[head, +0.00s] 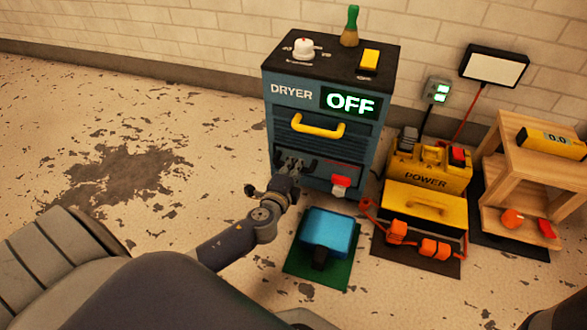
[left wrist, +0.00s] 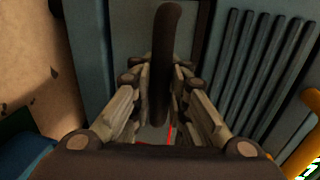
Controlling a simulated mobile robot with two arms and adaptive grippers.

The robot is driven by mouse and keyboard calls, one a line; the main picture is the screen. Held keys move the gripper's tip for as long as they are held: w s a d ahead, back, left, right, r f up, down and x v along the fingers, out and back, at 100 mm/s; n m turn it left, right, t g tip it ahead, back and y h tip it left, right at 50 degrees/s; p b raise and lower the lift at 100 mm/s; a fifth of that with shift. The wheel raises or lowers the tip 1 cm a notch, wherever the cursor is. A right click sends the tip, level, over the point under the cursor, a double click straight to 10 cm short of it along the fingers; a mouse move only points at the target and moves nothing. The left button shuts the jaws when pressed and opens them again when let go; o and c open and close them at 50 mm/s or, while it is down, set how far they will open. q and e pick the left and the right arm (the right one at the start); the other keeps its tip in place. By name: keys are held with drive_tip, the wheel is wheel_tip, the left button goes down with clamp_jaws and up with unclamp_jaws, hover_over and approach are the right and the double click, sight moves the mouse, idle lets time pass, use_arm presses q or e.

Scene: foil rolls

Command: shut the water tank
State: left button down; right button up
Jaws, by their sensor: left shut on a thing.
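The dryer (head: 350,150) is a blue-grey cabinet with a lit OFF display (head: 350,103) and a yellow handle (head: 318,126). A dark handle (left wrist: 163,60) on a grey panel low on the dryer's front fills the middle of the left wrist view. It looks like the water tank's handle, but no label shows. My left gripper (head: 287,167) is at this low front, with its fingers (left wrist: 160,100) closed on either side of the handle. The gripper hides much of the panel in the head view, so I cannot tell how far out the tank stands. My right gripper is out of view.
A blue box (head: 330,232) sits on a green mat (head: 295,262) in front of the dryer. A red piece (head: 341,182) is beside the panel. The yellow power unit (head: 430,165) and wooden stand (head: 510,150) are at right. The floor at left is clear.

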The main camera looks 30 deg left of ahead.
use_arm(q)
drive_tip(key=c, duration=1.6)
unclamp_jaws()
drive_tip(key=shift+o, duration=0.2)
drive_tip(key=v, duration=1.2)
